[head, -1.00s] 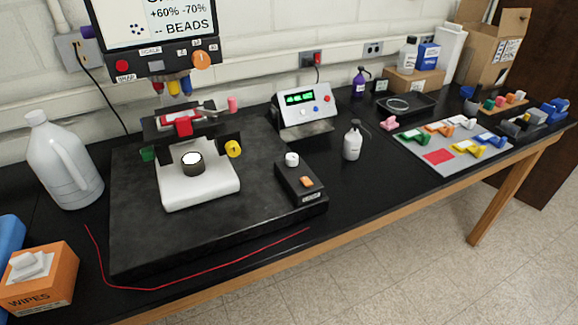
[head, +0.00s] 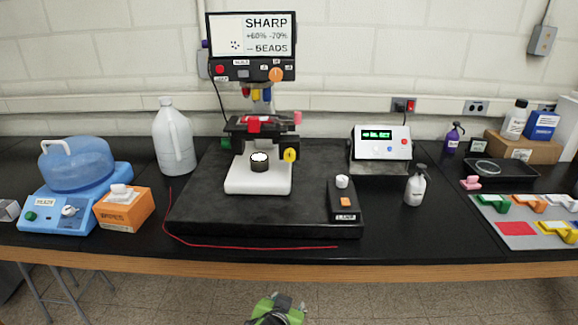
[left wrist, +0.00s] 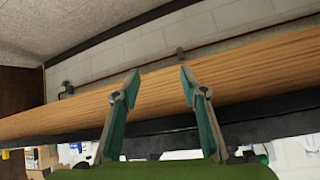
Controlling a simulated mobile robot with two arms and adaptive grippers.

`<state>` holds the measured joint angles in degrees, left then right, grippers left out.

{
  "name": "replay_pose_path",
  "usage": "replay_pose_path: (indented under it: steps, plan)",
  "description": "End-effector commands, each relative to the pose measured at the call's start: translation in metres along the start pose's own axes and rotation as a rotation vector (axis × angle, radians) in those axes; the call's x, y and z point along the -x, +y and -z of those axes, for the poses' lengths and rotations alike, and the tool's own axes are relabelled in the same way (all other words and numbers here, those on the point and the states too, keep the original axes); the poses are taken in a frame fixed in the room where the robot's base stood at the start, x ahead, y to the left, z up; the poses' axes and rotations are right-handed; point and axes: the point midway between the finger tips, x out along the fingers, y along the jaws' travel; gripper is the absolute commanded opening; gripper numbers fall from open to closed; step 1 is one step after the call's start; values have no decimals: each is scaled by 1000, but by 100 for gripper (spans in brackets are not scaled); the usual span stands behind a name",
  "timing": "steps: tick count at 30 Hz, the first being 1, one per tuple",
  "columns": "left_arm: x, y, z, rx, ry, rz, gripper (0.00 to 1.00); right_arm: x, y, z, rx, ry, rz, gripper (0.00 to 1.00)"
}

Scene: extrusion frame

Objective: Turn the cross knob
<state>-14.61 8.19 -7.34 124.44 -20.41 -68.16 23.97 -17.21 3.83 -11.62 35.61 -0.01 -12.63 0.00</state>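A microscope-like stand (head: 258,178) stands on the black slab at the middle of the bench in the head view. A round yellow knob (head: 290,154) with a dark mark sits at its right side, and an orange knob (head: 275,74) is on the screen panel above. I cannot tell for sure which knob is the cross knob. My left gripper (left wrist: 160,80) is open and empty in the left wrist view, with the wooden bench edge beyond its fingers. A green gripper part (head: 276,309) shows at the bottom of the head view, below the bench edge and apart from every knob. My right gripper is not seen.
A control box (head: 343,203), display unit (head: 382,142) and spray bottle (head: 415,187) stand right. A red cord (head: 250,247) lies in front.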

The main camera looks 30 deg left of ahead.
Motion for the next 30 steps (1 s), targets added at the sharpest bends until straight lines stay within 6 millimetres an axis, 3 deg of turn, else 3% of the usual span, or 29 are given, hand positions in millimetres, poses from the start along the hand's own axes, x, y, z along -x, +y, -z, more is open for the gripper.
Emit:
replay_pose_path:
  steps: [1,3,6,9,12,17,30]
  plan:
    - [11,-14,53,74,122,39,40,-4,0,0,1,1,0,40]
    - [26,-30,107,166,259,83,40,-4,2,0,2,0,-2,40]
    - [52,-52,173,284,443,125,40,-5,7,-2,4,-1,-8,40]
    - [69,-65,226,365,600,143,40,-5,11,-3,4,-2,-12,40]
    - [81,-72,255,407,694,147,40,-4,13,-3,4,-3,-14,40]
    - [82,-77,274,423,739,147,40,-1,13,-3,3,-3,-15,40]
    - [21,-100,326,420,734,148,40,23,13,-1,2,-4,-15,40]
